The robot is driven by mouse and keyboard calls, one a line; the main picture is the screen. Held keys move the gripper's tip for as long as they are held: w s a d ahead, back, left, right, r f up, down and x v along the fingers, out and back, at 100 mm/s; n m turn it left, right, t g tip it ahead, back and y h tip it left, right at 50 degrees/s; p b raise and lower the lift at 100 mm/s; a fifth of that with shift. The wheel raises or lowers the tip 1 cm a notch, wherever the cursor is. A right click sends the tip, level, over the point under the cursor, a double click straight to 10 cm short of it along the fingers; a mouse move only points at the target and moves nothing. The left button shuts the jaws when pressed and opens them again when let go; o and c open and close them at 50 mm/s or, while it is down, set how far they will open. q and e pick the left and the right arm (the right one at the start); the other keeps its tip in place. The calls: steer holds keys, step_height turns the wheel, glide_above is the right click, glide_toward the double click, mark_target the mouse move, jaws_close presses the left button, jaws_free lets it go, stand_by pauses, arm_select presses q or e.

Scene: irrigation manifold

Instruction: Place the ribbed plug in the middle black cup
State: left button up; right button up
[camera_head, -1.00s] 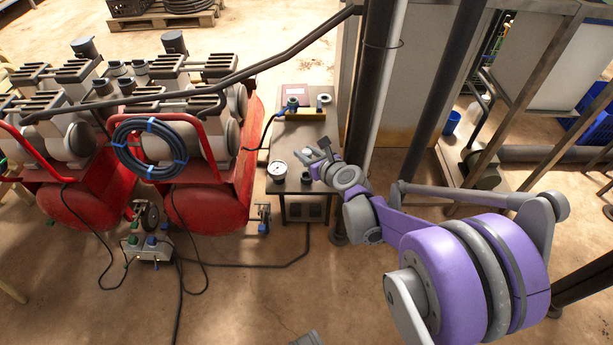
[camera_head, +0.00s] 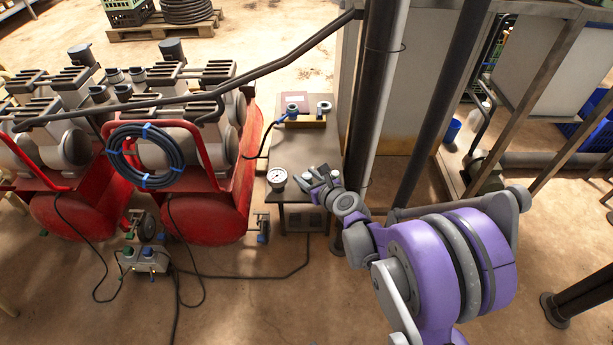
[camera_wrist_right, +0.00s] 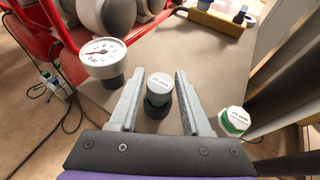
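My right gripper (camera_head: 322,175) is over the grey bench (camera_head: 318,148). In the right wrist view the gripper (camera_wrist_right: 158,88) is open, with one finger on each side of a small dark fitting (camera_wrist_right: 158,104). The fitting has a pale "20 mm" top and stands upright; I see gaps between it and both fingers. A second fitting (camera_wrist_right: 234,121), with a white hexagonal top and green band, stands outside the right finger. I cannot tell which is the ribbed plug, or make out the middle black cup. My left gripper is not in view.
A pressure gauge (camera_wrist_right: 102,57) stands left of the gripper. A yellow-brown block (camera_head: 304,121) with fittings and a blue-ended hose sits farther back. A dark post (camera_head: 372,90) rises at the bench's right. Red compressors (camera_head: 205,205) stand to the left.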

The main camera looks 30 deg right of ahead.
steer(key=shift+o, duration=1)
